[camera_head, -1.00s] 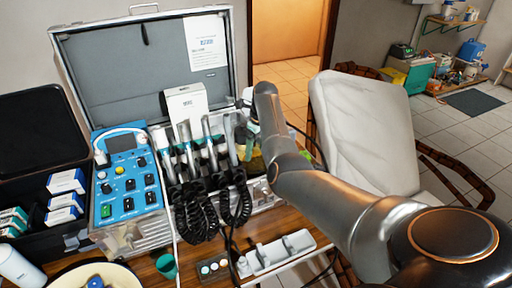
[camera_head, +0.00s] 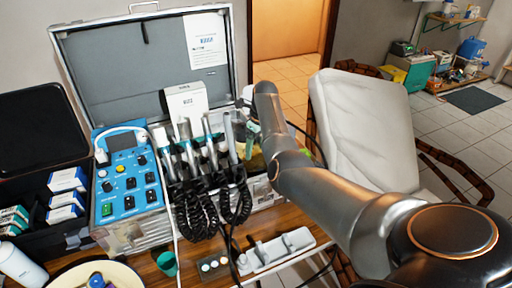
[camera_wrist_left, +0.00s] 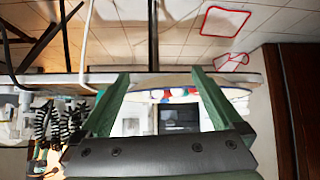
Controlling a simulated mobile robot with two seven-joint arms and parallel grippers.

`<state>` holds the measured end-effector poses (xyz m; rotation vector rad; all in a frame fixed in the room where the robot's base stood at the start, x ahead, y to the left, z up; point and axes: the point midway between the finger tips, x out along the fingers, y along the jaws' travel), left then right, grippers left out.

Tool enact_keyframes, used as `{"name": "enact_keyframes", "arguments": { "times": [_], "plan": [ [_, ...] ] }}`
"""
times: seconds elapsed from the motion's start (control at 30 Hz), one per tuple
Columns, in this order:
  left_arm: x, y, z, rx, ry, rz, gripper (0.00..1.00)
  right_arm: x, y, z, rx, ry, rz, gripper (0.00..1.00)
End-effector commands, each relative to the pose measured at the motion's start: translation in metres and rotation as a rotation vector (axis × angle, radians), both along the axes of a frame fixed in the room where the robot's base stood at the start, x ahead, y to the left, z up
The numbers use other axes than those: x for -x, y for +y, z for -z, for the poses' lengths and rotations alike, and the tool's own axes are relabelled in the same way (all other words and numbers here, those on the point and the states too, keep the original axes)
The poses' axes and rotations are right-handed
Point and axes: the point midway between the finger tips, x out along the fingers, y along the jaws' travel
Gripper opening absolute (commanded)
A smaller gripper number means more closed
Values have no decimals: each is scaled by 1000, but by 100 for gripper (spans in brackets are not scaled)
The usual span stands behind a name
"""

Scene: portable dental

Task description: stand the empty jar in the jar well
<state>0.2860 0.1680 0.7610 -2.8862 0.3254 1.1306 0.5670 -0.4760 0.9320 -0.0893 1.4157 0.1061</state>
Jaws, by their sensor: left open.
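I cannot make out the empty jar or the jar well for certain in either view. My right gripper (camera_head: 248,128) is at the right end of the open metal case (camera_head: 142,65), beside the row of hand instruments (camera_head: 190,150). It is partly hidden by my own arm, so its jaws and anything in them are unclear. My left gripper (camera_wrist_left: 158,78) shows only in the left wrist view. Its two green fingers are wide apart with nothing held between them. Beyond them are a table edge and a round dish (camera_wrist_left: 235,91) with small coloured things near it.
The blue control unit (camera_head: 128,180) and black coiled hoses (camera_head: 205,212) crowd the case. In front are a green cup (camera_head: 167,263), a small dark block with pale round spots (camera_head: 213,265) and a white holder (camera_head: 277,251). A cream bowl (camera_head: 128,278) is at front left. A padded chair (camera_head: 362,130) stands right.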

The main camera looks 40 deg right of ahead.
Motion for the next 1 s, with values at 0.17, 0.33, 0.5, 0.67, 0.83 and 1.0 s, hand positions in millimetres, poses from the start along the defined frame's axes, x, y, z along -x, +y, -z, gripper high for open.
{"name": "enact_keyframes", "arguments": {
  "times": [0.17,0.33,0.5,0.67,0.83,1.0],
  "plan": [
    [0,0,0,0,0,0,100,0,0,-1,1,-1,0,94],
    [0,0,0,0,0,0,100,0,0,0,1,-1,0,100],
    [0,0,0,0,0,0,100,0,0,-2,1,0,0,100],
    [0,0,-2,0,0,0,100,2,-1,-20,2,-4,1,100],
    [0,0,-2,0,0,0,100,7,-1,-57,2,-6,1,100],
    [0,0,1,0,0,0,100,13,-2,-91,1,-5,0,100]
  ]
}}
